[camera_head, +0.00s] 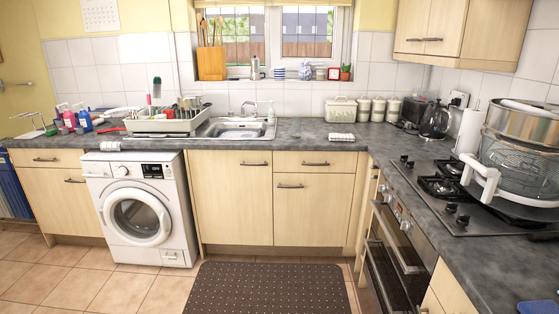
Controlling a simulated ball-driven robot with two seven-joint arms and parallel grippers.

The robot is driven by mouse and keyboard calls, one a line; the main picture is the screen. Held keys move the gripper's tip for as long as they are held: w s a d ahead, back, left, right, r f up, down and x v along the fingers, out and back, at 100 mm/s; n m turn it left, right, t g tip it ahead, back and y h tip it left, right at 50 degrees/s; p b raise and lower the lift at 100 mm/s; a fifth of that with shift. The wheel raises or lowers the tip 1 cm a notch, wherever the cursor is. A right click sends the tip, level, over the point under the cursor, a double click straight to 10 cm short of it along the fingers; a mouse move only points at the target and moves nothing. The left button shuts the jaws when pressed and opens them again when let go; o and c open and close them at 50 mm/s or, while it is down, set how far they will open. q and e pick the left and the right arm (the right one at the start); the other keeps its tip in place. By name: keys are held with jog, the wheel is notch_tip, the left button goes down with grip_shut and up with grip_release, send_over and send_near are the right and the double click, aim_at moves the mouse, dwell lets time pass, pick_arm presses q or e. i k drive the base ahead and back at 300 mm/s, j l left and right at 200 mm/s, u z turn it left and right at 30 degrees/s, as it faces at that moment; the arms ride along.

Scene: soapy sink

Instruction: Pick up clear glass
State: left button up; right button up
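I cannot make out a clear glass for certain. A small pale, see-through shape (271,114) stands at the right edge of the sink (237,131); it is too small to tell whether it is a glass. Small jars (320,73) stand on the windowsill, also too small to tell. Neither of my grippers shows in this view.
A dish rack (165,124) stands left of the sink, with several bottles (70,119) beyond it. The counter (290,146) is clear before the sink. A dark mat (270,290) lies on the floor.

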aim_at(295, 121)
jog(key=i+u, duration=0.15)
jog(key=i, duration=0.35)
jog(key=i+l+u, duration=0.1)
jog(key=i, duration=0.4)
jog(key=i+l+u, duration=0.15)
jog(key=i, duration=0.3)
jog(key=i+l+u, duration=0.1)
jog(key=i+l, duration=0.15)
jog(key=i, duration=0.25)
jog(key=i+j+z, duration=0.15)
jog(key=i, duration=0.4)
jog(key=i+j+z, duration=0.2)
jog(key=i, duration=0.35)
